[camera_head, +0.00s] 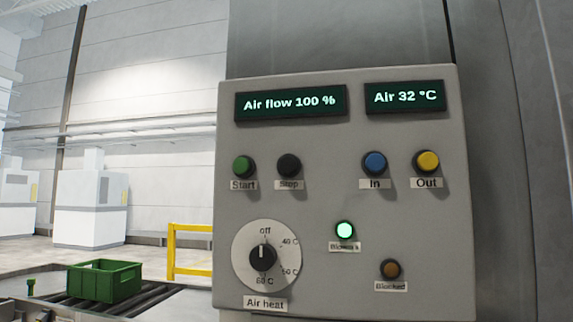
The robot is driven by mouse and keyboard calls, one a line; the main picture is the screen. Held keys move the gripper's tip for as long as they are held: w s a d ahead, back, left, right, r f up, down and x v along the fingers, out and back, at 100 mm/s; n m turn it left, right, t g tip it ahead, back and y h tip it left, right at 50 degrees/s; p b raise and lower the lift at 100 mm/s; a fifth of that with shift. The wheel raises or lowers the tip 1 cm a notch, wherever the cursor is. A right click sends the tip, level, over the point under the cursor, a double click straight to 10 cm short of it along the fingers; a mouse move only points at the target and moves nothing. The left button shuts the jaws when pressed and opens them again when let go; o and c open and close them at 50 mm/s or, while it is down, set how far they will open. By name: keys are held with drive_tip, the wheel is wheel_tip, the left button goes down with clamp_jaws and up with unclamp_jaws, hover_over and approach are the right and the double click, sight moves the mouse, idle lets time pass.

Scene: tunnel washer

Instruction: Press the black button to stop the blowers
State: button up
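The black button (289,165) sits on the upper left of the grey control panel (330,210), above a label reading "Stop". The green Start button (243,166) is just to its left. A lamp (345,230) lower on the panel is lit bright green; its label seems to read "Blowers". The left display (291,103) reads "Air flow 100 %". My gripper is not in view, and nothing covers the black button.
The panel also carries a blue In button (374,163), a yellow Out button (427,161), an unlit amber "Blocked" lamp (390,269), an Air heat knob (263,257) and an "Air 32 °C" display (405,96). A green crate (105,281) stands on rollers at lower left. A yellow rail (190,228) is behind.

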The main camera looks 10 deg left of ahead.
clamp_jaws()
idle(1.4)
